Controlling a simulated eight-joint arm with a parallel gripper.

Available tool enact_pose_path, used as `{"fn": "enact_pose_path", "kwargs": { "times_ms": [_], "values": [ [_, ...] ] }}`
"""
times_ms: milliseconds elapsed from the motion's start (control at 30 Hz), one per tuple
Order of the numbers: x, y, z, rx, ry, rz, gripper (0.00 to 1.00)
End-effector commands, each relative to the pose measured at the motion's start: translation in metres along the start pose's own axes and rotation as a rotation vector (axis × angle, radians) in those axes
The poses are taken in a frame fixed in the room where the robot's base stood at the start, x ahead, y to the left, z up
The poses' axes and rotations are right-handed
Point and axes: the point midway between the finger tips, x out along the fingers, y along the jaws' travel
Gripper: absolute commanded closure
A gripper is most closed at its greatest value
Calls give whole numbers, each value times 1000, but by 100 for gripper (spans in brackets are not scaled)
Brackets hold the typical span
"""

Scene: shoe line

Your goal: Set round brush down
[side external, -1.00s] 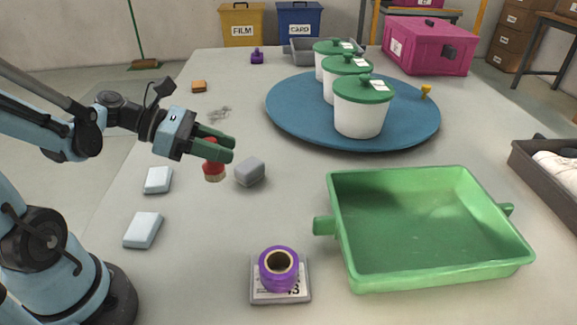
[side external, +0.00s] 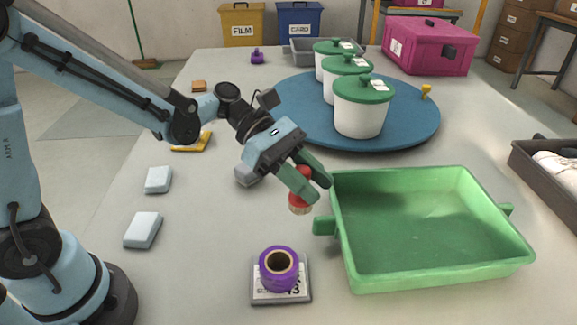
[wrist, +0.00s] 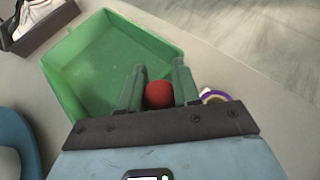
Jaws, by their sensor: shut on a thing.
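The round brush, with a red body and pale bristles at the bottom (side external: 299,208), is held between the green fingers of my gripper (side external: 309,188). It hangs roughly upright, just left of the green tray (side external: 440,280) and its left handle. In the wrist view the brush's red top (wrist: 160,95) shows between the two fingers of my gripper (wrist: 158,75), with the green tray (wrist: 65,90) beyond. Whether the bristles touch the table is hard to tell.
A purple tape roll (side external: 279,270) sits on a grey scale in front. A grey block (side external: 247,177) lies partly hidden behind my gripper. White blocks (side external: 158,180) lie left. A blue turntable (side external: 290,120) bears white tubs with green lids. Bare table lies between tape and white blocks.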

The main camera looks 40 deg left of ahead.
Motion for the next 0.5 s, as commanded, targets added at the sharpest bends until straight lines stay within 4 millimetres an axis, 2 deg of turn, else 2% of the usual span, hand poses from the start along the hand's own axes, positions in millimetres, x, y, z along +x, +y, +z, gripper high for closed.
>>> {"fn": "enact_pose_path", "kwargs": {
  "times_ms": [500],
  "values": [
    [-29, 63, -71, -3, 0, 6, 98]
  ]
}}
